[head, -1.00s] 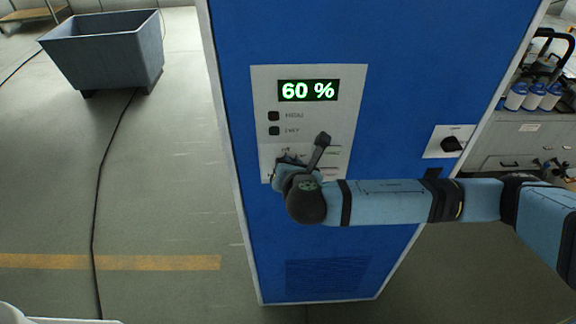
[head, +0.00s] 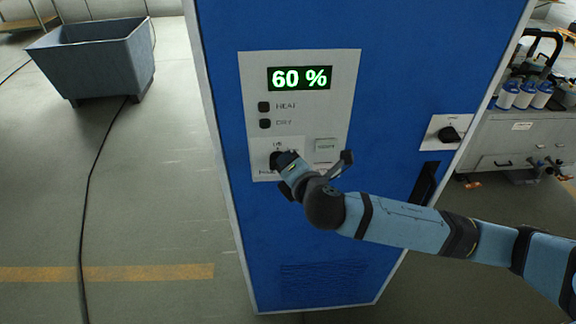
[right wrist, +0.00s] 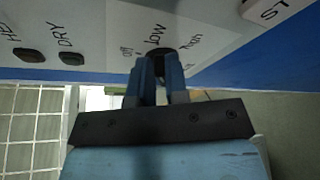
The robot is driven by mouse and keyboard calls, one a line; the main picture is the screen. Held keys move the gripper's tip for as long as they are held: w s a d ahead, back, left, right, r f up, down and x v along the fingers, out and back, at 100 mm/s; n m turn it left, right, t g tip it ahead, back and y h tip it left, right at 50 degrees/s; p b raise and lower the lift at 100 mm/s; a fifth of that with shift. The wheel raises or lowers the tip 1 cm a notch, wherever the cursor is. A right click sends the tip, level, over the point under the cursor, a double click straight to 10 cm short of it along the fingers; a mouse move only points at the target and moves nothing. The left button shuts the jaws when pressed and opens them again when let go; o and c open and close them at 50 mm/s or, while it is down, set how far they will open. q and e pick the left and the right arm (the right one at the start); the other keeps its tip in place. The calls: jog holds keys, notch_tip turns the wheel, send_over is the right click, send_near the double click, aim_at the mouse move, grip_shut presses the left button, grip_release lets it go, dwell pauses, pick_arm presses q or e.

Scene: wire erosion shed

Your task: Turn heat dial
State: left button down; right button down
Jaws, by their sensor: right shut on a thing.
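The heat dial (right wrist: 162,55) is a dark round knob on the pale control panel (head: 345,75) of a blue cabinet. In the right wrist view it sits among the labels off, low and high. My right gripper (right wrist: 161,68) is shut on the dial, with one finger on each side of it. The fingers hide much of the knob, so its exact setting cannot be told. In the head view my right gripper (head: 281,161) is at the panel's lower left and covers most of the dial. My left gripper is not in view.
A green display (head: 299,78) reads 60 %, above HEAT (head: 264,106) and DRY (head: 264,124) buttons. A second black knob (head: 448,134) is at the cabinet's right. A grey bin (head: 95,60) stands back left. The floor left of the cabinet is mostly clear.

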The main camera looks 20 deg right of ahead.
dwell(0.5)
jog(key=c, duration=1.1)
grip_release()
jog(key=b+v, duration=0.2)
jog(key=v, duration=1.2)
jog(key=shift+w+a, duration=0.1)
